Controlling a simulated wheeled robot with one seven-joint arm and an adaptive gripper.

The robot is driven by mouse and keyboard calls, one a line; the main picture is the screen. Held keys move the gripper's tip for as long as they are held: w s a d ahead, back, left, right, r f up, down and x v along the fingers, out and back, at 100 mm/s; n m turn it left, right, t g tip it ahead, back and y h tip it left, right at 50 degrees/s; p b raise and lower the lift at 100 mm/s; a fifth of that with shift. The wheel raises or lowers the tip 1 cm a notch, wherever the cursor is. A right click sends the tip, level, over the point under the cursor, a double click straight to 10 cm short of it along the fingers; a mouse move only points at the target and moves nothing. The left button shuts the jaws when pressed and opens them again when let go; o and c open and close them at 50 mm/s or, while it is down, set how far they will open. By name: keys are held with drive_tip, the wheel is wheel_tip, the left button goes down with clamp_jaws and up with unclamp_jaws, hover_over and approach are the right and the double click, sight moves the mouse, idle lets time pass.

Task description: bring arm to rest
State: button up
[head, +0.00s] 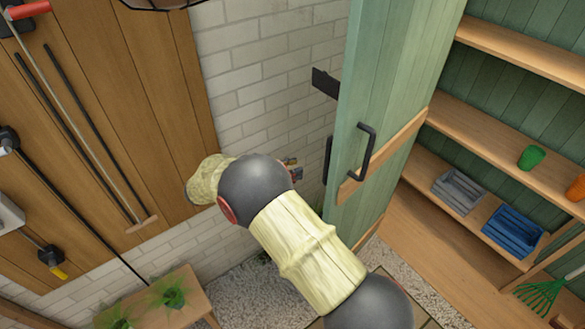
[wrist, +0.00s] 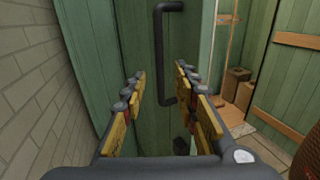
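My arm reaches up from the bottom of the head view toward the green door. My gripper (head: 292,170) shows only in part there, behind a dark arm joint and just left of the door. In the wrist view my gripper (wrist: 158,85) has its two yellow-padded fingers spread apart with nothing between them. The open green door (head: 385,90) has a black handle (head: 366,150). In the wrist view a black handle (wrist: 160,55) stands beyond the fingertips, apart from them as far as I can tell.
A white brick wall (head: 260,70) lies behind the arm. Shelves (head: 500,105) to the right hold a green pot (head: 531,157), a grey crate (head: 459,190) and a blue crate (head: 513,231). A wooden board (head: 110,110) with tools and a small plant table (head: 190,281) are at left.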

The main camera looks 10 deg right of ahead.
drive_tip(key=s+d+f+m+g+y, duration=0.1)
drive_tip(key=s+f+m+g+y, duration=0.2)
drive_tip(key=f, duration=0.6)
drive_tip(key=s+d+m+g+y, duration=0.15)
drive_tip(key=s+m+y, duration=0.3)
drive_tip(key=s, duration=0.45)
drive_tip(key=s+d+r+m+t+y, duration=0.2)
drive_tip(key=s+d+r+m+y, duration=0.1)
drive_tip(key=s+r, duration=0.3)
drive_tip(key=s+d+r+m+t+y+b, duration=0.1)
drive_tip(key=s+d+r+m+t+y, duration=0.1)
drive_tip(key=s+r+m, duration=0.3)
drive_tip(key=s+d+r+m+t+y+b, duration=0.1)
drive_tip(key=s+d+r+m+t+y, duration=0.1)
drive_tip(key=s+d+r+m+y, duration=0.3)
drive_tip(key=s+r, duration=0.3)
drive_tip(key=shift+s+r, duration=0.2)
